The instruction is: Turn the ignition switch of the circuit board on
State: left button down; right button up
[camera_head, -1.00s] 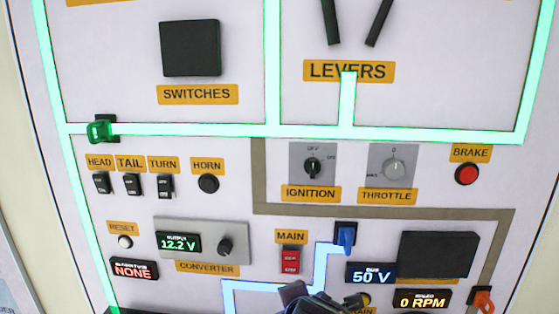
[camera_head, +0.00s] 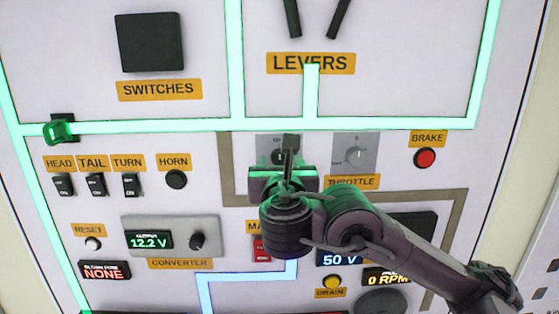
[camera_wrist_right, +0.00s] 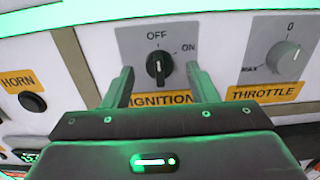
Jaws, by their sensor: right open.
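The ignition switch is a black rotary knob (camera_wrist_right: 158,68) on a grey plate, with OFF above it and ON to its upper right. Its white mark points up toward OFF in the right wrist view. My right gripper (camera_wrist_right: 160,78) is open, with one finger on each side of the knob in that view; I cannot tell whether they touch it. In the head view my right gripper (camera_head: 289,148) covers most of the ignition switch (camera_head: 277,156) and hides its label. My left gripper is not in view.
The throttle knob (camera_wrist_right: 287,60) is close to the right of the ignition. The horn button (camera_head: 176,179) is to the left, and the red brake button (camera_head: 425,158) is farther right.

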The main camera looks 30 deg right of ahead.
jog(key=shift+x, duration=1.1)
jog(key=shift+a, duration=0.1)
jog(key=shift+c, duration=0.2)
jog(key=c, duration=0.9)
